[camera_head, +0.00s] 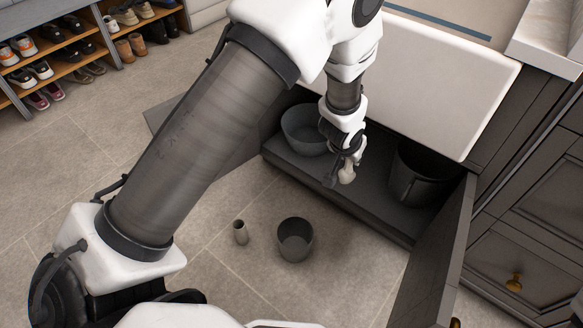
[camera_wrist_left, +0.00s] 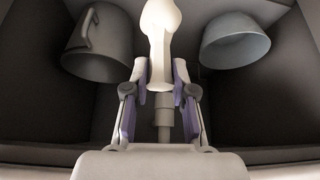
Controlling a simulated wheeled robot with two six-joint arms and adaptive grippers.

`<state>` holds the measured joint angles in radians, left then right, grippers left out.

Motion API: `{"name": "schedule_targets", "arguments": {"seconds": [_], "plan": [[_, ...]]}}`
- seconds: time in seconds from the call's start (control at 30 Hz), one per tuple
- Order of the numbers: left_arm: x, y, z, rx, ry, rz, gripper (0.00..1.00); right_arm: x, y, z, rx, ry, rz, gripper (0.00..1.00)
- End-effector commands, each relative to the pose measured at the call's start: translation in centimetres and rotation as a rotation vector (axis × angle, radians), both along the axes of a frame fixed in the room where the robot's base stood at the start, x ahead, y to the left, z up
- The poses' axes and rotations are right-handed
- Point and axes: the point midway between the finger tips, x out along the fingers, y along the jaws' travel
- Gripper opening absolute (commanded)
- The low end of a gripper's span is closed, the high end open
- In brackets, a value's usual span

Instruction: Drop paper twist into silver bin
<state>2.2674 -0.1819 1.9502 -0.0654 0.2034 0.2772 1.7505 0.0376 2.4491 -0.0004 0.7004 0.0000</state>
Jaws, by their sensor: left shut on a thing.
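The paper twist (camera_wrist_left: 160,38) is a pale, knobbed piece standing up between the fingers of my left gripper (camera_wrist_left: 160,76) in the left wrist view. In the head view my left gripper (camera_head: 341,160) reaches into the open cabinet, shut on the pale twist (camera_head: 347,174), above the cabinet floor near its front edge. A small grey round bin (camera_head: 295,241), which looks like the silver bin, stands upright on the tiled floor in front of the cabinet, apart from the gripper. My right gripper is not in view.
A grey-blue bowl (camera_head: 303,132) and a dark bucket (camera_head: 412,178) with a handle stand in the cabinet on either side of my gripper. A small beige cup (camera_head: 240,232) stands left of the bin. The open cabinet door (camera_head: 435,262) borders the right; a shoe rack (camera_head: 62,48) is far left.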

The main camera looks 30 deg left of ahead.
Motion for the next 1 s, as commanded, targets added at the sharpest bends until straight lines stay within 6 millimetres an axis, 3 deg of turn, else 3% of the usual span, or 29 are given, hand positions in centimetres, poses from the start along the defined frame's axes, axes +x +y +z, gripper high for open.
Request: {"name": "schedule_targets", "arguments": {"seconds": [0.17, 0.4, 0.57, 0.77, 1.0], "plan": [[-1.6, 0.7, -4.3, 0.004, 0.012, 0.148, 0.08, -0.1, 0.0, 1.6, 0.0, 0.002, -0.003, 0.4], [-7.9, 5.7, -13.4, 0.009, 0.015, 0.544, 0.08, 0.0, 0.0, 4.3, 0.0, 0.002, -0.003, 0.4], [-11.9, 8.6, -16.5, 0.007, 0.01, 0.699, 0.08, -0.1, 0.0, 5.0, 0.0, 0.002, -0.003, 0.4], [-12.9, 9.2, -18.4, 0.005, 0.005, 0.736, 0.08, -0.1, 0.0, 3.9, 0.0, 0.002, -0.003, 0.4], [-12.8, 9.2, -21.9, 0.004, 0.005, 0.733, 0.08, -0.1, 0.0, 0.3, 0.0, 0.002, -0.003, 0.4]]}}
